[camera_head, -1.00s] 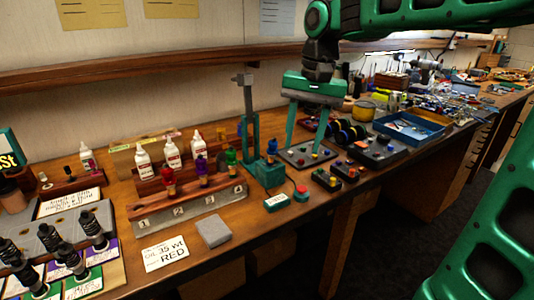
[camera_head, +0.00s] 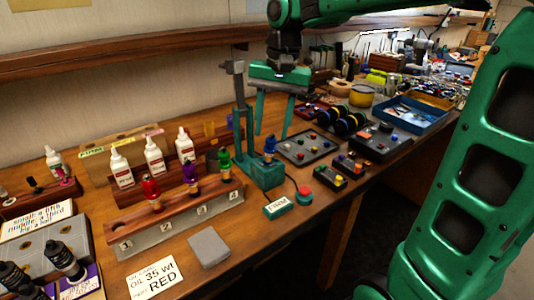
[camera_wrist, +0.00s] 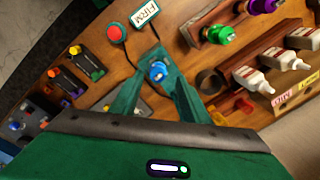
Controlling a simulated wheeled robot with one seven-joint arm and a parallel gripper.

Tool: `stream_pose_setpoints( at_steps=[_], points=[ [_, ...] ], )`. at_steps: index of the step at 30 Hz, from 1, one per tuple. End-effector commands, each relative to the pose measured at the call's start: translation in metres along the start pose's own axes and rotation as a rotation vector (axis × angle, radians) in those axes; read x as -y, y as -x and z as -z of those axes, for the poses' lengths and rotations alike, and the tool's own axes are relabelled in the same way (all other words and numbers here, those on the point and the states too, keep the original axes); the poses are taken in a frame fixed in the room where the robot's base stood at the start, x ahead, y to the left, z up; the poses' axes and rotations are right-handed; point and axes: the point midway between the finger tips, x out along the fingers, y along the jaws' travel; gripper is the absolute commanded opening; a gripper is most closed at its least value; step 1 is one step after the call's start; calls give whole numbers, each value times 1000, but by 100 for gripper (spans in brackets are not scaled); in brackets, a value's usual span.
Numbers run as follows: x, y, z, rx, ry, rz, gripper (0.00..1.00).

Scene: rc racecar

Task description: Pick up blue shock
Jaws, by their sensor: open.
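The blue shock (camera_head: 270,146) stands upright on the green block-shaped base (camera_head: 266,174) of the press-like stand. In the wrist view the blue shock (camera_wrist: 157,71) shows from above, between and beyond my two fingers. My gripper (camera_head: 272,132) is open, its green fingers pointing down near the stand's column, with the shock close to the fingertips. In the wrist view my gripper (camera_wrist: 158,95) holds nothing. I cannot tell the exact gap in height between the fingertips and the shock.
A wooden rack (camera_head: 180,203) holds red, purple and green shocks to the left. The stand's grey-topped column (camera_head: 236,100) rises beside my gripper. A red button (camera_head: 305,192) and a FIRM label box (camera_head: 278,208) lie in front. A grey tray (camera_head: 307,150) sits to the right.

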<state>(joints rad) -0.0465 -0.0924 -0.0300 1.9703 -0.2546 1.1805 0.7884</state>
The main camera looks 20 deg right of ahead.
Motion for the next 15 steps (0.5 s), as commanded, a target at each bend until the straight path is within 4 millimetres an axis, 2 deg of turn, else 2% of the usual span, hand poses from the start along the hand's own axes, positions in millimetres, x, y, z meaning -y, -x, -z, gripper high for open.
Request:
stream_pose_setpoints(
  at_steps=[8,15],
  points=[
    [0,-20,-1,1,3,-1,42],
    [-2,-53,1,2,4,-2,42]
  ],
)
